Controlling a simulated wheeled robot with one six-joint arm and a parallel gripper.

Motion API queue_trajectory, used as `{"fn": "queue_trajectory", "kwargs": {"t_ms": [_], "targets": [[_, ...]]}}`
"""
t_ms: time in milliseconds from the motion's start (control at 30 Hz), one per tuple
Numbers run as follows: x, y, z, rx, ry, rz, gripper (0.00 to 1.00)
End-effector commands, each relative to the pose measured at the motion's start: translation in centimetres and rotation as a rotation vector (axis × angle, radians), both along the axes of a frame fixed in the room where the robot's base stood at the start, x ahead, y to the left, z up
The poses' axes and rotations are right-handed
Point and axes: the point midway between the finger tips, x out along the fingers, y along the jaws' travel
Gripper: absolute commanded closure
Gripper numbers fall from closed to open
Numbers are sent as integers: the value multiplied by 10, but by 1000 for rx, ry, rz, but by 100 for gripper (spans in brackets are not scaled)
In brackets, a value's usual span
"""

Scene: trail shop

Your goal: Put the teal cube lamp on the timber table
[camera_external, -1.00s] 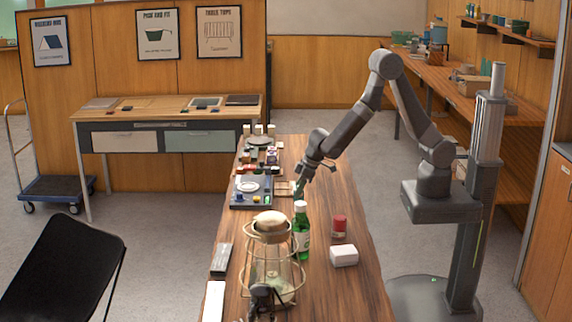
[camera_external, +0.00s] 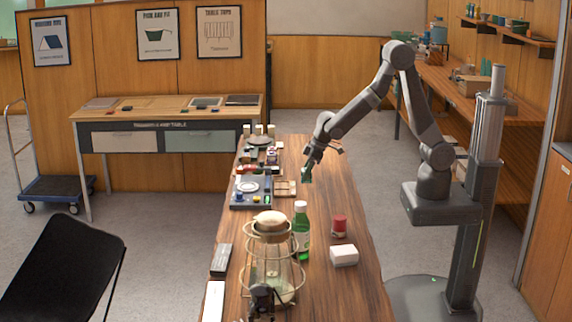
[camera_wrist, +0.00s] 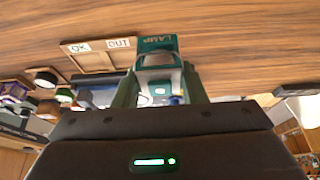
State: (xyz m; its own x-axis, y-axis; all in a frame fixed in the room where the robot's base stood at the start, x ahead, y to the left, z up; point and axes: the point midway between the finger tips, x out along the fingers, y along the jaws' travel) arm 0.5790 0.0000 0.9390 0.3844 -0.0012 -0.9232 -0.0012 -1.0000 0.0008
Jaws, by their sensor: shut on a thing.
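My gripper (camera_external: 309,168) is shut on the teal cube lamp (camera_wrist: 158,44), which shows between its two fingers in the wrist view with "LAMP" on its top edge. In the external view the lamp (camera_external: 307,175) is a small dark teal shape below the gripper, held above the long timber table (camera_external: 335,205). The lamp's lower part is hidden in the wrist view by the gripper body.
A two-part wooden tray (camera_wrist: 98,58) marked OK and OUT lies beside the lamp's left. A blue-grey tray (camera_external: 237,204) stands left. Nearer are a green bottle (camera_external: 302,235), red jar (camera_external: 339,226), white box (camera_external: 344,256) and caged lantern (camera_external: 272,262).

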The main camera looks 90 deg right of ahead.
Motion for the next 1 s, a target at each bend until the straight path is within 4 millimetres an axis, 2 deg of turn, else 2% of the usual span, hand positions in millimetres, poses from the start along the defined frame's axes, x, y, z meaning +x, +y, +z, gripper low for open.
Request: {"fn": "queue_trajectory", "kwargs": {"t_ms": [33, 200, 467, 767, 867, 1000], "targets": [[1, 0, 19, 1, -8, 2, 86], [1, 0, 67, 1, -7, 0, 86], [0, 0, 124, 2, -5, 1, 86], [30, 63, 125, -1, 1, 14, 86], [41, 96, 127, -1, 1, 17, 86], [55, 157, 129, -1, 1, 19, 86]]}}
